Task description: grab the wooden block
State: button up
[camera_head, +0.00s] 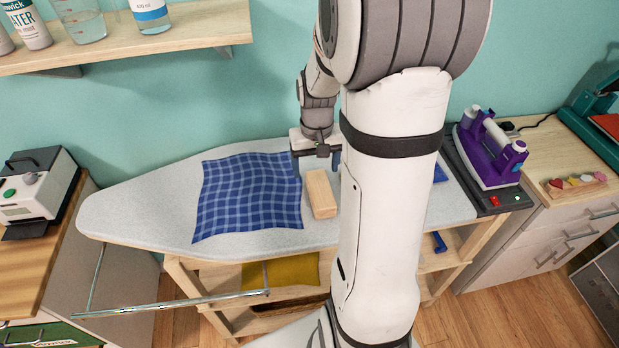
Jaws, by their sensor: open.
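The wooden block (321,194) is a light tan, oblong block lying on the grey ironing board (140,212). It sits at the right edge of a blue checked cloth (245,195); I cannot tell whether they touch. My gripper (316,164) is above the block's far end, with its fingers spread apart and nothing between them. The gap between the gripper and the block is hard to judge from this view. My arm hides the part of the board to the right of the block.
A purple iron (488,150) stands on a dark rest at the board's right end. A wooden shelf (130,38) with bottles and a beaker hangs at the upper left. A yellow cloth (281,272) lies below the board. The board's left end is clear.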

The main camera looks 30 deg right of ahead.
aim_at(320, 187)
jog(key=f, duration=0.4)
jog(key=s+d+f, duration=0.1)
jog(key=f, duration=0.2)
jog(key=shift+p, duration=0.4)
jog(key=shift+w+f, duration=0.1)
jog(key=shift+f, duration=0.45)
jog(key=shift+c, duration=0.5)
jog(key=c, duration=1.2)
